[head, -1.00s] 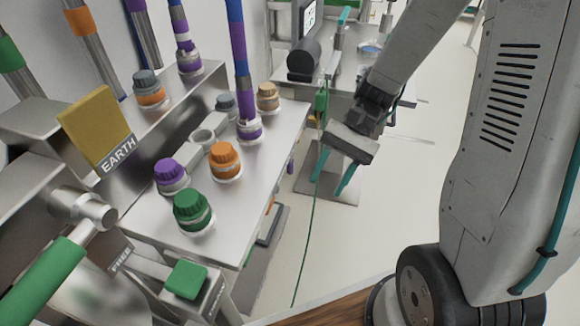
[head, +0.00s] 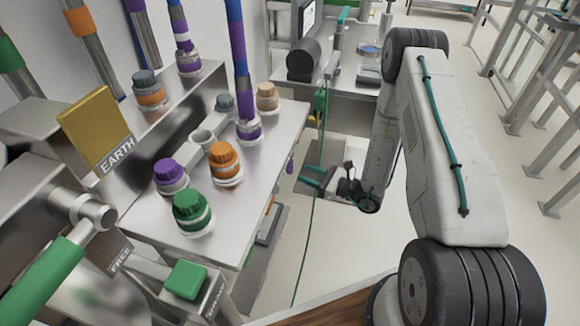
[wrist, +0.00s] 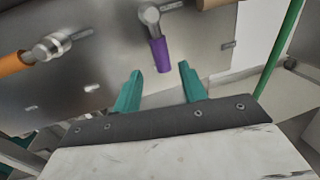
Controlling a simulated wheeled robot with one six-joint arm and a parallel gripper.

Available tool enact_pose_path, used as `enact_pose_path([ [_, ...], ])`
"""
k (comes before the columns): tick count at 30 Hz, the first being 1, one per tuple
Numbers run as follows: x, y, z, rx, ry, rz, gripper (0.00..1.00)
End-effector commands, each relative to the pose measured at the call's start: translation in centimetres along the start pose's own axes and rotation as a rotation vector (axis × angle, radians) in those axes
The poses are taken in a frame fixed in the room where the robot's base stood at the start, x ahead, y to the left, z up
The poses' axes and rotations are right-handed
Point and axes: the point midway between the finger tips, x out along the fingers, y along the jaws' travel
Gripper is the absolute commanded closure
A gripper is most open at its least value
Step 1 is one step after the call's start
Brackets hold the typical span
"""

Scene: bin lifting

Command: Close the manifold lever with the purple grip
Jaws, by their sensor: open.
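The lever with the purple grip (wrist: 159,54) is mounted on a metal panel in the wrist view. Its grip hangs down, slightly tilted, from a round silver pivot. In the head view only a small part of the purple grip (head: 290,166) shows beyond the bench edge. My gripper (wrist: 160,84) is open, its two teal fingers apart and pointing at the panel. The purple grip lies ahead of the gap between the fingertips and appears apart from both. In the head view my gripper (head: 306,176) is low, right of the bench, fingers pointing left.
A lever with an orange grip (wrist: 14,62) is on the same panel, left of the purple one. A green cable (head: 312,220) hangs beside my gripper. The steel bench (head: 262,160) carries several coloured caps. Open floor (head: 345,255) lies below and right.

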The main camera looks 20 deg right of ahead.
Motion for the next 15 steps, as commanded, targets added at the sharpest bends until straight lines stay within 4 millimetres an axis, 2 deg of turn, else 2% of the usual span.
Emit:
enact_pose_path([
  [9,4.7,-0.2,0.2,-0.008,-0.006,-0.004,0.58],
  [15,7.0,-0.2,0.2,-0.007,-0.005,-0.005,0.58],
])
